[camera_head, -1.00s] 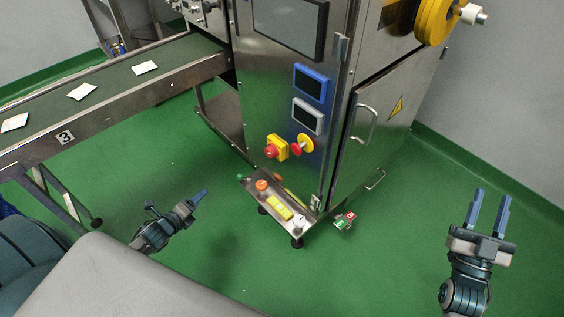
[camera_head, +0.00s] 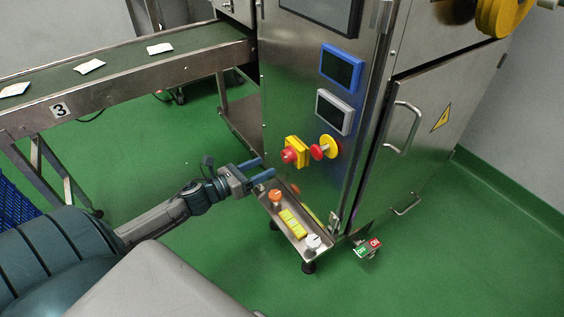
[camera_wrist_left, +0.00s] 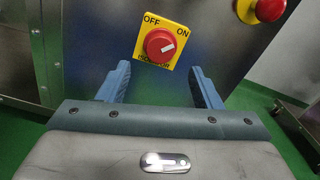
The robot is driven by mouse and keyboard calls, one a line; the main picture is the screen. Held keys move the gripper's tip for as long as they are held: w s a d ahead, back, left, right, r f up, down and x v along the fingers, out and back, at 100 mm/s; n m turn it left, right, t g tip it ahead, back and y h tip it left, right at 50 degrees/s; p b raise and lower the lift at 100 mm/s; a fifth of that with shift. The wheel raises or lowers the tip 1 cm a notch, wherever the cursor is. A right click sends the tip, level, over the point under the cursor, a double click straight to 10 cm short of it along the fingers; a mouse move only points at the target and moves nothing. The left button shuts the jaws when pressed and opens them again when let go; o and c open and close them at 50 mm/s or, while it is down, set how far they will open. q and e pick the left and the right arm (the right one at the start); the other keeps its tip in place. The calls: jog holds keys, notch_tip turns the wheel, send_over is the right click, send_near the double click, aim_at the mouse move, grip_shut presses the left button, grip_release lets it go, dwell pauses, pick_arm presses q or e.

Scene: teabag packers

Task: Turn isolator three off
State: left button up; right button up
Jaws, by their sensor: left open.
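The isolator (camera_head: 296,148) is a square yellow plate with a red rotary knob on the front of the steel machine cabinet. In the left wrist view the isolator (camera_wrist_left: 160,43) shows OFF at upper left and ON at upper right. The white mark on its knob points right, towards ON. My left gripper (camera_head: 266,167) is open and empty, just left of and a little below the isolator in the head view. In the left wrist view its fingers (camera_wrist_left: 159,72) are apart, below the knob and clear of it. My right gripper is out of view.
A round yellow plate with a red button (camera_head: 325,147) is right of the isolator. A red and green box (camera_head: 368,246) is beside the cabinet. The conveyor (camera_head: 120,75) marked 3 carries white packets.

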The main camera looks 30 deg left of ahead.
aim_at(284, 157)
pick_arm(q)
jog(key=shift+p+x, duration=0.75)
jog(key=shift+x, duration=2.35)
jog(key=shift+w+d+r, duration=0.1)
jog(key=shift+w+d, duration=0.1)
jog(key=shift+w, duration=0.4)
jog(key=c, duration=1)
